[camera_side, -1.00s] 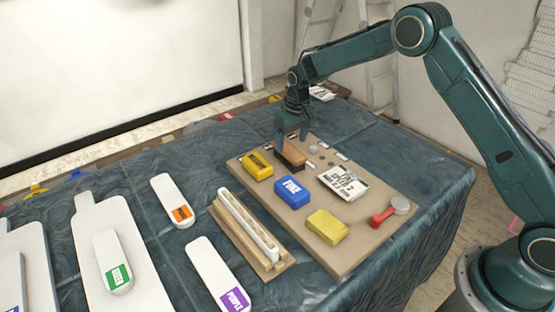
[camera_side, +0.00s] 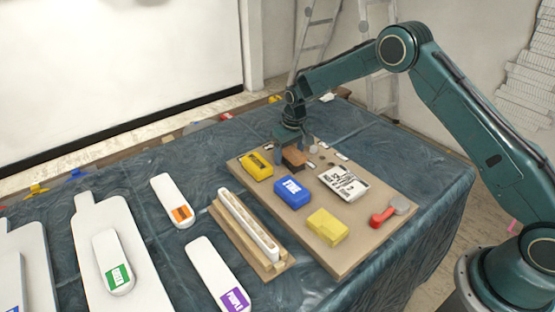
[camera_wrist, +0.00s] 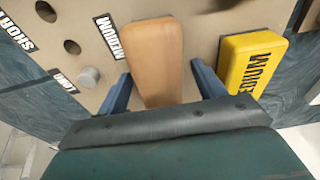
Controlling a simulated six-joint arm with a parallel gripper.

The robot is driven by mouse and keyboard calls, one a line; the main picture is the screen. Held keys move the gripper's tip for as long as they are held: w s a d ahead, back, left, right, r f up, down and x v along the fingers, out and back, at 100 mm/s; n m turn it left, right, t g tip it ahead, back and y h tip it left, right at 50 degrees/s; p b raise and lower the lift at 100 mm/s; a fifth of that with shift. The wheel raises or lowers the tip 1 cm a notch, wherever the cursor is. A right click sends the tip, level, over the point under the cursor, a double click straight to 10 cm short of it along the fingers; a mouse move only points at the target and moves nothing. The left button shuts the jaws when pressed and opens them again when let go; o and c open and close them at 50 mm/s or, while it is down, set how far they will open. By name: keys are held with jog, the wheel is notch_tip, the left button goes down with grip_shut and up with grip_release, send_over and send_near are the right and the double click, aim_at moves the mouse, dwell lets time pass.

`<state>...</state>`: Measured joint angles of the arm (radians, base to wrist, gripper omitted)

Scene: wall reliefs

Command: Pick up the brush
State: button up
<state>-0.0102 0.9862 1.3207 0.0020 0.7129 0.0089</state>
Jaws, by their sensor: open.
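The brush (camera_side: 294,158) has a brown wooden back and lies on the tan board, between a yellow block and a white labelled packet. In the wrist view its wooden back (camera_wrist: 155,50) stands out in orange-brown, end toward me. My gripper (camera_side: 293,148) is low over it, with one blue finger on each side. In the wrist view the fingers of my gripper (camera_wrist: 161,72) are apart, with gaps on both sides of the brush. The underside of the brush is hidden in the wrist view.
On the tan board (camera_side: 345,262) lie a yellow block (camera_side: 257,166) close beside my gripper, a blue block (camera_side: 292,193), another yellow block (camera_side: 327,227), a white packet (camera_side: 343,182) and a red-handled tool (camera_side: 382,217). A long white tray (camera_side: 248,225) sits left of the board.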

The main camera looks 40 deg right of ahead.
aim_at(289, 148)
jog(key=shift+c, duration=0.2)
jog(key=c, duration=1.1)
jog(key=shift+r, duration=0.1)
notch_tip(289, 148, up, 20)
jog(key=shift+f, duration=0.1)
dwell(0.5)
